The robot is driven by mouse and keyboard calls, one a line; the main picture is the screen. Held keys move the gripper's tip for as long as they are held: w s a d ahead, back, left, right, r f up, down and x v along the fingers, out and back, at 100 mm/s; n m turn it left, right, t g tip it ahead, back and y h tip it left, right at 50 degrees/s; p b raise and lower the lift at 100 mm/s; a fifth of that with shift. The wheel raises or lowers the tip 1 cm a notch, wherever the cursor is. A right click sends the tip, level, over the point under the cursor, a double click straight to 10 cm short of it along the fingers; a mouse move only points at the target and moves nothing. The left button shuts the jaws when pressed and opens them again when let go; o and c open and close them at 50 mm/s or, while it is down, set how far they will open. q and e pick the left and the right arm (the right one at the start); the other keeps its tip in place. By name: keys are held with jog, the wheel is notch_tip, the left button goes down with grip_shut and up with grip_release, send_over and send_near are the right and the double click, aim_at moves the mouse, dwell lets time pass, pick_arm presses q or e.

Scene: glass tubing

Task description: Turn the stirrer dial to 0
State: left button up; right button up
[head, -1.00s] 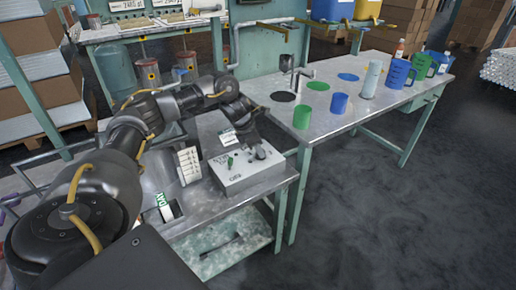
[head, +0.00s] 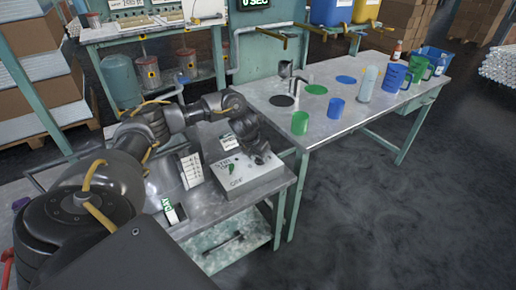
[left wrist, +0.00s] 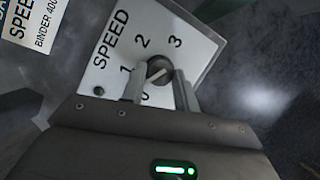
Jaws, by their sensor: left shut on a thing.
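A pale line crosses the knob from lower left, between 0 and 1, to upper right; I cannot tell which end is the pointer. My left gripper (head: 260,158) is over the box's far right part and hides the dial in the head view. Its fingers (left wrist: 159,88) are shut on the dial, one on each side. My right gripper is not in view.
A white label card (head: 191,171) stands left of the stirrer. The metal table (head: 345,120) to the right holds a green cup (head: 300,122), a blue cup (head: 336,107), a pale bottle (head: 367,84) and mugs. Dark floor is clear at the lower right.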

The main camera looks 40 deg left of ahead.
pick_arm(q)
jog(key=n+p, duration=0.1)
jog(key=n+y+p, duration=0.1)
jog(key=n+p, duration=0.1)
jog(key=shift+w+d+r, duration=0.1)
jog(key=shift+r, duration=0.2)
jog(key=shift+f+n+y+p, duration=0.15)
jog(key=shift+n+y+p, duration=0.35)
jog(key=shift+n+p, duration=0.7)
jog(key=shift+f, duration=0.1)
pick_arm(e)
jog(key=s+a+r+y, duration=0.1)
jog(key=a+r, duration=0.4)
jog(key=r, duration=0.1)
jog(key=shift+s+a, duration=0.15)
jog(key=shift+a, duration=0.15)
pick_arm(q)
jog(key=o, duration=0.9)
jog(key=shift+c, duration=0.2)
jog(key=shift+o, duration=0.6)
jog(key=shift+d, duration=0.1)
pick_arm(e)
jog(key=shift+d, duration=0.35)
